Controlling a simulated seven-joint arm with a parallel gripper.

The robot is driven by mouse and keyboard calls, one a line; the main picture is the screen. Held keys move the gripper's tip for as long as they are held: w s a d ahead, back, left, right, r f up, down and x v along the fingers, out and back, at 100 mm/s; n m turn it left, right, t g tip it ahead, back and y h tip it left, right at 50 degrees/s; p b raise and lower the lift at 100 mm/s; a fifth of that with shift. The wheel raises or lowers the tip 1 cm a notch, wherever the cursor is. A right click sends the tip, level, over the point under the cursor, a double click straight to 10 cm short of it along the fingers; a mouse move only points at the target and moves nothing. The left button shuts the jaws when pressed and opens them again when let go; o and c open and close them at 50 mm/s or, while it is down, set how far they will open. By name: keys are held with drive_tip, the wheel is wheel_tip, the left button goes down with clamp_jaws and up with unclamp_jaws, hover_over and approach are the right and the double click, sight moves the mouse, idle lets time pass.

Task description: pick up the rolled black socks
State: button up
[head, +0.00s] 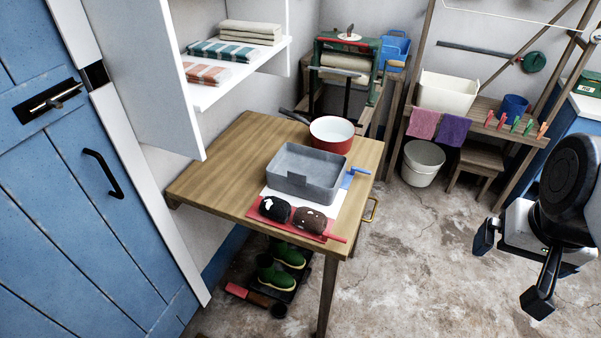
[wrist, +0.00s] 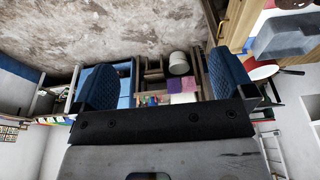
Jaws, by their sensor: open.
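The rolled black socks (head: 274,209), a dark bundle with a white patch, lie near the front end of the wooden table. They rest on a red and white surface (head: 257,215), just left of a rolled brown bundle (head: 309,219). My gripper (head: 511,268) is at the far right of the head view, open and empty, over the floor and well away from the table. Its two blue-padded fingers stand wide apart in the wrist view (wrist: 165,85). I cannot make out the black socks in the wrist view.
A grey basin (head: 305,172) stands right behind the socks. A red pot (head: 332,134) is farther back on the wooden table (head: 222,170). A red handle (head: 336,238) sticks out at the front edge. Green boots (head: 288,256) stand below. The floor between gripper and table is clear.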

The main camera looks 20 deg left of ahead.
drive_tip(key=w+a+f, duration=0.2)
drive_tip(key=w+a, duration=0.8)
drive_tip(key=w, duration=0.1)
drive_tip(key=g, duration=0.3)
hover_over(274, 201)
drive_tip(key=shift+m, duration=0.4)
drive_tip(key=f, duration=1.9)
drive_tip(key=shift+d+f, duration=0.25)
drive_tip(key=shift+d, duration=0.05)
drive_tip(key=shift+s+a+f, duration=0.1)
drive_tip(key=shift+a+f, duration=0.05)
drive_tip(key=shift+a, duration=0.1)
drive_tip(key=shift+f, duration=1.3)
